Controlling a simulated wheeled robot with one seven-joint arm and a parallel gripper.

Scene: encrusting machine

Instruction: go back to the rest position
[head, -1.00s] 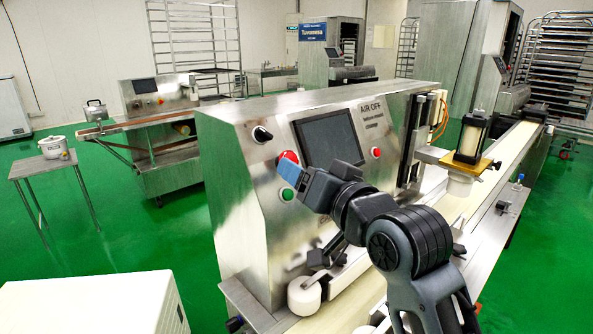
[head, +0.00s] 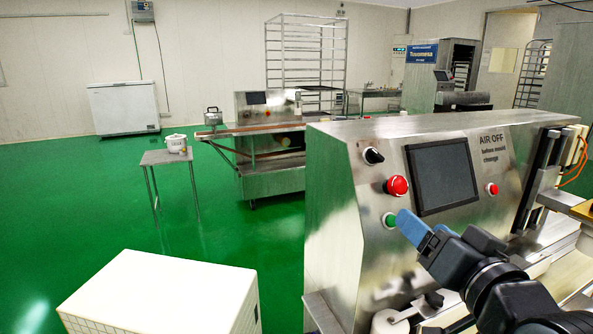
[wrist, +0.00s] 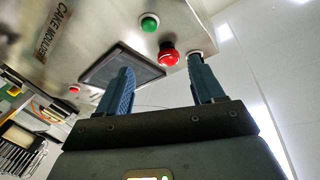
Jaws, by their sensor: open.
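My gripper (head: 408,228) is at the lower right of the head view, in front of the machine's control panel. Its blue fingers also show in the wrist view (wrist: 162,88), spread apart with nothing between them. The steel encrusting machine (head: 335,230) stands behind it. Its panel carries a dark screen (head: 441,176), a red emergency button (head: 396,186), a green button (head: 389,220), a black knob (head: 373,156) and a small red button (head: 492,189). In the head view the fingers overlap the panel near the green button; I cannot tell whether they touch it.
A white crate-like box (head: 165,290) stands at the front left. A small table (head: 165,157) with a white pot (head: 176,142) is farther back. A second steel machine (head: 270,180) stands behind. The green floor (head: 120,215) between them is open.

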